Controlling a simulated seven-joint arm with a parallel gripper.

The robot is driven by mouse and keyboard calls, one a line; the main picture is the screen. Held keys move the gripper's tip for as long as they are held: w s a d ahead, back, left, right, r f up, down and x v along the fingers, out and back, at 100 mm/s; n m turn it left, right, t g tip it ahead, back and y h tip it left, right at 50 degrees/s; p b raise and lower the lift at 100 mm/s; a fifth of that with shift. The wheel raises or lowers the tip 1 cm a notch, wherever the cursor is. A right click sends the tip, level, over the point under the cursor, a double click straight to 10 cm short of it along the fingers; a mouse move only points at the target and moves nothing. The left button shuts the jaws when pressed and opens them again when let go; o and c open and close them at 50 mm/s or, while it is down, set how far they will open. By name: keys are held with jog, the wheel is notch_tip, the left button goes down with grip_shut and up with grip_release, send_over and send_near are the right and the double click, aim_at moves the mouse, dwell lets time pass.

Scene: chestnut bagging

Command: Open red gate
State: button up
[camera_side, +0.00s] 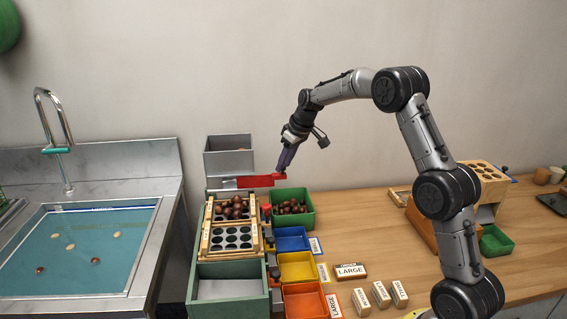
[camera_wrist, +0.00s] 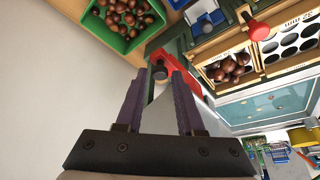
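The red gate (camera_side: 256,182) is a flat red bar below the grey hopper, at the top of the sorting rack in the side view. In the wrist view the red gate (camera_wrist: 186,65) runs behind my fingertips, with a dark round knob (camera_wrist: 159,73) near its end. My gripper (camera_side: 281,168) points down at the gate's right end. In the wrist view my gripper (camera_wrist: 160,75) has its two purple fingers apart, with the knob showing between their tips. I cannot tell whether either finger touches it.
The grey hopper (camera_side: 228,142) stands behind the gate. A green bin (camera_side: 307,199) of chestnuts is close on the right. The sieve rack (camera_side: 207,215) holds chestnuts in front. Blue, yellow and orange trays line its right side.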

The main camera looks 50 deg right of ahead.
jog(key=shift+o, duration=1.2)
jog(key=v, duration=1.3)
jog(key=shift+r, duration=0.35)
jog(key=shift+s, duration=0.1)
